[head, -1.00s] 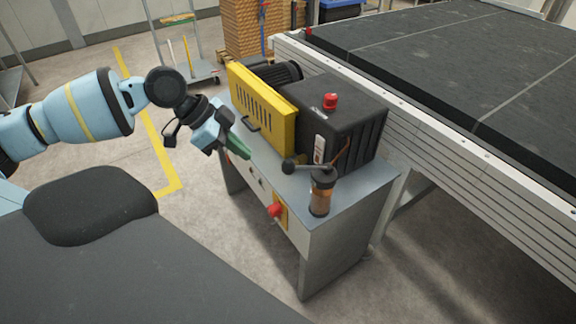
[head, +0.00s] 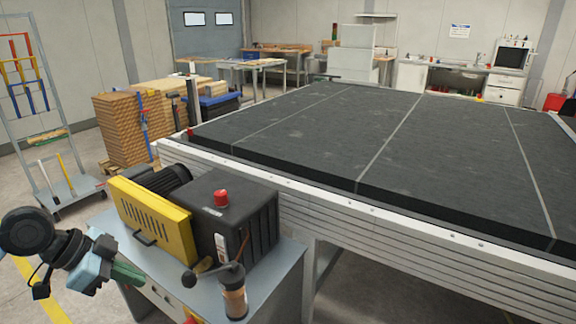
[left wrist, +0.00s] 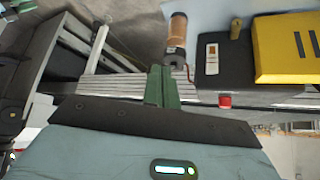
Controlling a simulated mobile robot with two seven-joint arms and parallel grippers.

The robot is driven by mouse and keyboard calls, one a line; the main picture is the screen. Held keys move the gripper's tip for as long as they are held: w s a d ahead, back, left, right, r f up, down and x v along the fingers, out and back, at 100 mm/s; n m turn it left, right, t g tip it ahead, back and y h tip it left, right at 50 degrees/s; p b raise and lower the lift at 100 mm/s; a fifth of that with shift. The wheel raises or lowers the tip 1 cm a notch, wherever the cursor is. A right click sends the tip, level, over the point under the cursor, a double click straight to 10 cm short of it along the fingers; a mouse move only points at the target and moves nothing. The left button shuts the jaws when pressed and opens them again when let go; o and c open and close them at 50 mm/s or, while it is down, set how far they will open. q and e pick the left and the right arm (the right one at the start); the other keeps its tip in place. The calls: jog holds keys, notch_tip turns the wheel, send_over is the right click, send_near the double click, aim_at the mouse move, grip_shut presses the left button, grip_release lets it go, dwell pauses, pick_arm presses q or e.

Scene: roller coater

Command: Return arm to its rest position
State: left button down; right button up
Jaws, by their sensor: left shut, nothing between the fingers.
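My left gripper (head: 130,275) is at the lower left of the head view, beside the left edge of the machine's metal stand (head: 262,305). Its green fingers are shut and empty. They also show closed together in the left wrist view (left wrist: 162,87). The gripper is apart from the yellow guard (head: 152,222), below and left of its handle. My left arm comes in from the left edge, with only its wrist part showing. My right gripper is not in view.
The black machine housing (head: 232,215) carries a red button (head: 221,198). A brown-and-black cylinder (head: 233,292) and a black-knobbed lever stand at the stand's front. A large dark-topped table (head: 400,135) fills the right. A tool trolley (head: 65,190) stands at left, with clear floor before it.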

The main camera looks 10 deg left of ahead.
pick_arm(q)
jog(key=s+d+f+n+t+p, duration=0.1)
jog(key=s+d+f+n, duration=0.3)
jog(key=f, duration=0.7)
jog(key=s+d+f+t, duration=0.2)
jog(key=d+f, duration=0.4)
jog(key=f, duration=0.4)
jog(key=s+d+f+n+y, duration=0.1)
jog(key=s+d+f, duration=0.1)
jog(key=s, duration=0.4)
jog(key=s+d+f+n+t+y+p, duration=0.1)
jog(key=s+d+f+n, duration=0.1)
jog(key=s+f, duration=0.2)
jog(key=s+d+f+n+y, duration=0.2)
jog(key=s+f, duration=0.1)
jog(key=s, duration=0.6)
jog(key=shift+d+f+t, duration=0.15)
jog(key=shift+f+t, duration=0.1)
jog(key=shift+t, duration=0.05)
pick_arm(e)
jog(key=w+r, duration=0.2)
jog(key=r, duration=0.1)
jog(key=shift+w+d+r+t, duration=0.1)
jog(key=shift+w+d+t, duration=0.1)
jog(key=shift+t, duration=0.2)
